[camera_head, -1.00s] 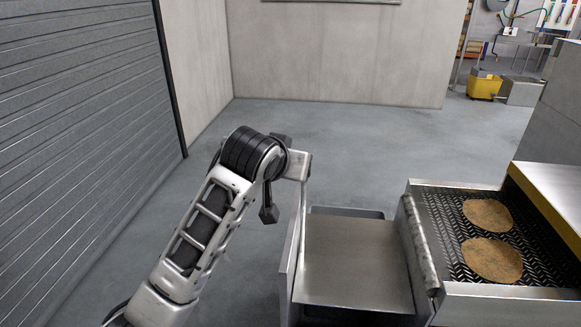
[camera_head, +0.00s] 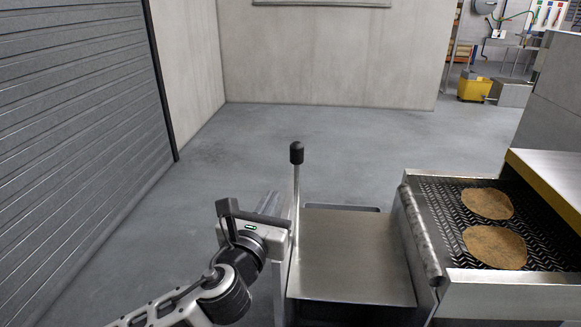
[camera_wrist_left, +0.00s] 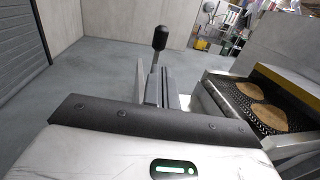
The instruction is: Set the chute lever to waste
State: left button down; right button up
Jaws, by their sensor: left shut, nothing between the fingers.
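The chute lever is a thin metal rod with a black knob (camera_head: 296,153). It stands upright at the left side of the chute, a sloping bare metal plate (camera_head: 355,255). My left gripper (camera_head: 268,203) is shut and empty, low and just left of the lever's rod, below the knob. In the left wrist view the fingers (camera_wrist_left: 160,88) point forward and the knob (camera_wrist_left: 160,38) rises beyond them. Whether the fingers touch the rod cannot be told. My right gripper is out of view.
A conveyor (camera_head: 450,225) with two brown round chips (camera_head: 495,247) stands right of the chute. A grey roller shutter (camera_head: 75,140) is at the left. A yellow bucket (camera_head: 474,88) stands far back right. The floor behind the lever is clear.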

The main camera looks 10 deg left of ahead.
aim_at(294, 155)
pick_arm(q)
jog(key=w, duration=0.4)
jog(key=w+d, duration=0.1)
jog(key=w, duration=0.3)
jog(key=w+d, duration=0.1)
jog(key=w, duration=0.3)
jog(key=shift+w+r, duration=0.2)
jog(key=shift+w, duration=0.6)
jog(key=shift+w+r, duration=0.1)
